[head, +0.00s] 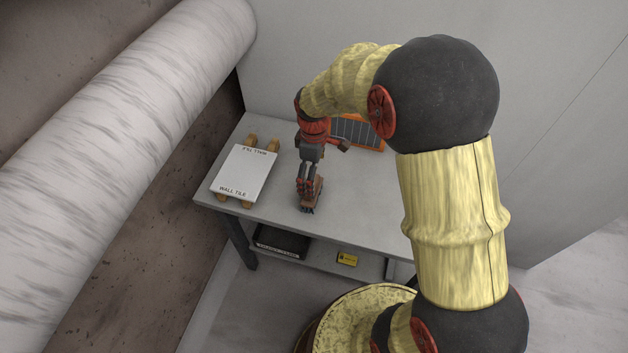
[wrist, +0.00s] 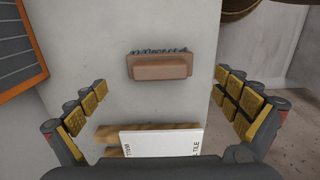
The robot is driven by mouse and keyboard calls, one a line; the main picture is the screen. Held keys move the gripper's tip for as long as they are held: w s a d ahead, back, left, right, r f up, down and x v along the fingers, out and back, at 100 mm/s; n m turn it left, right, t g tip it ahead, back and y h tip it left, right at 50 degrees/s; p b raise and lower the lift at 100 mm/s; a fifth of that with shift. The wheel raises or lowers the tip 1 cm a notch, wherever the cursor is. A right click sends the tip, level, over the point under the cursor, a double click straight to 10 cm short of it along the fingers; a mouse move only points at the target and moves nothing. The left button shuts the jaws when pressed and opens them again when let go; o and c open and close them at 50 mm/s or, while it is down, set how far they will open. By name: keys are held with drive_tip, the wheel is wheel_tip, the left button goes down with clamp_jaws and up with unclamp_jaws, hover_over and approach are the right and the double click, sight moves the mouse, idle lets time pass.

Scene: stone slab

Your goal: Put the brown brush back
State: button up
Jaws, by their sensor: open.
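The brown brush (head: 314,194) is at the front edge of the grey table, partly hidden by my gripper (head: 304,188) in the head view. In the wrist view the brush (wrist: 160,67) is a brown block with dark bluish bristles along its upper side. My gripper (wrist: 163,97) is open, with yellow-padded fingers spread to the left and right of the picture. The brush appears between the fingers' directions, beyond their tips, and I see no contact in the wrist view.
A white wall tile (head: 242,173) lies on wooden strips (head: 272,145) at the table's left. An orange-framed dark rack (head: 362,132) stands at the back. A lower shelf holds a dark tray (head: 281,243) and a small yellow box (head: 347,259). The table's right side (head: 370,190) looks clear.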

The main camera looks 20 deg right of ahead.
drive_tip(key=shift+r, duration=0.85)
drive_tip(key=s+r+m+t, duration=0.5)
drive_tip(key=s+r+m, duration=0.5)
drive_tip(key=s+r, duration=1.2)
drive_tip(key=shift+r+m+t, duration=0.3)
drive_tip(key=shift+r+m, duration=0.1)
drive_tip(key=shift+r, duration=0.05)
drive_tip(key=shift+w, duration=0.1)
drive_tip(key=shift+c, duration=0.9)
